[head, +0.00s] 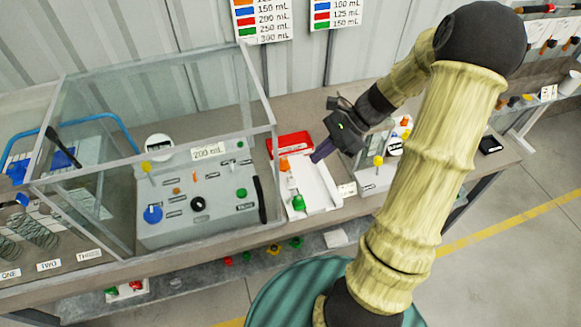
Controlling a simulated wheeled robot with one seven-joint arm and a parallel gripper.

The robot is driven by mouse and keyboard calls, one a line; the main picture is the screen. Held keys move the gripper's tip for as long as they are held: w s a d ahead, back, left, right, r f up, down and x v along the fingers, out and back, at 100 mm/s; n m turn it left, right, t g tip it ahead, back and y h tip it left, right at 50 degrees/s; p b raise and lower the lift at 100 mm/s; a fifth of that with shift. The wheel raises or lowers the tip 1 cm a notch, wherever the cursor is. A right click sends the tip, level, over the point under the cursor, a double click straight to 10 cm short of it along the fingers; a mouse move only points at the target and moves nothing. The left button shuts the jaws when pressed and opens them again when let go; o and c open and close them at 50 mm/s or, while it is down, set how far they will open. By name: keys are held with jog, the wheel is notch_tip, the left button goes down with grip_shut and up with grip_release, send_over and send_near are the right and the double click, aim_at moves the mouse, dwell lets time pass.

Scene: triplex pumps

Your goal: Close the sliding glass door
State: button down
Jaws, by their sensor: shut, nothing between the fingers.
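A clear glass enclosure (272,128) stands on the bench at left, around a grey pump unit (190,225) labelled 200 mL. Its thin frame edges show, but the panes are so clear that I cannot surely tell the sliding door from the fixed glass. A glass pane with slanted edges shows at its lower left, and I cannot tell how far the door is open. My gripper (316,157) is shut and empty. It is right of the enclosure, apart from its right side, above a white tray.
The white tray (322,188) holds small coloured parts, with a red box (289,143) behind it. A second pump unit (376,178) is partly behind my arm. Coils (40,232) and a blue-handled item lie at left. A lower shelf (200,285) holds coloured parts.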

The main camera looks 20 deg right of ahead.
jog(key=a+f+p, duration=0.2)
jog(key=a+f, duration=0.1)
jog(key=a, duration=0.4)
jog(key=shift+a+f+p, duration=0.4)
